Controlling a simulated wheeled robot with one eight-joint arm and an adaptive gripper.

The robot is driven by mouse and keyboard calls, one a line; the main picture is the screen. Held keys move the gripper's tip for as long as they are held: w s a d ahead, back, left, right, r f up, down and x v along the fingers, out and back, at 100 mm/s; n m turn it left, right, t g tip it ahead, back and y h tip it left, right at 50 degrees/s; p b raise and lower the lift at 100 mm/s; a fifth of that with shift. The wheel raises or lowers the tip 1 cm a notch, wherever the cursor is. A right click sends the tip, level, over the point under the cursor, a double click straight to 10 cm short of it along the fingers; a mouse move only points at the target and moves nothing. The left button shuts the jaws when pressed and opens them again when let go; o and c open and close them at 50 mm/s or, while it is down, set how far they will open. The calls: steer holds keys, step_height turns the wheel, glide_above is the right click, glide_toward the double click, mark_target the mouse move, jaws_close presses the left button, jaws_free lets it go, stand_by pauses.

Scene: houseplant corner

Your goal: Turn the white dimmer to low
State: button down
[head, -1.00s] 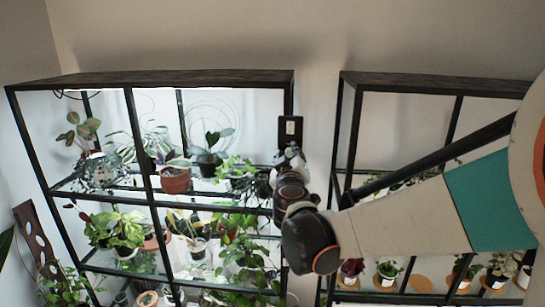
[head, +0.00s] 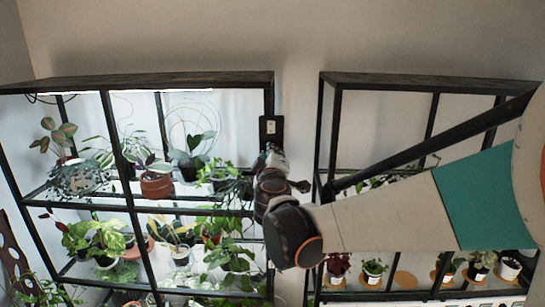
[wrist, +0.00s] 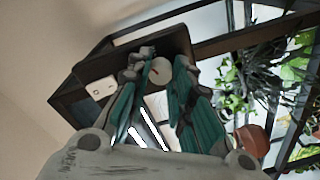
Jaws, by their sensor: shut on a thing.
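The white dimmer (wrist: 160,71) is a round pale knob with a small reddish mark on its face. It sits on a dark panel (head: 271,131) fixed at the right end of the left shelf unit. In the wrist view my gripper (wrist: 163,66) has its teal fingers on both sides of the knob, shut on it. In the head view my gripper (head: 272,155) is at the panel's lower part and hides the knob. What the mark points to cannot be read.
A small white switch plate (wrist: 98,88) is beside the knob on the same panel. A terracotta pot (head: 156,185) and other plants stand on the left shelves, close to my wrist. The right shelf unit (head: 425,80) stands behind my arm.

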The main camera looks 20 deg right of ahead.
steer(key=shift+s+f+n+h+b, duration=0.2)
steer(key=shift+n+b, duration=0.9)
steer(key=shift+n, duration=3.85)
steer(key=shift+w+r+n+h+b, duration=0.3)
steer(key=shift+n+b, duration=0.8)
steer(key=shift+n, duration=3.8)
steer(key=shift+s+f+n+h+b, duration=0.3)
steer(key=shift+n+b, duration=0.8)
steer(key=shift+n, duration=3.85)
steer(key=shift+w, duration=0.1)
steer(key=c, duration=1.4)
jaws_free()
steer(key=shift+a, duration=0.1)
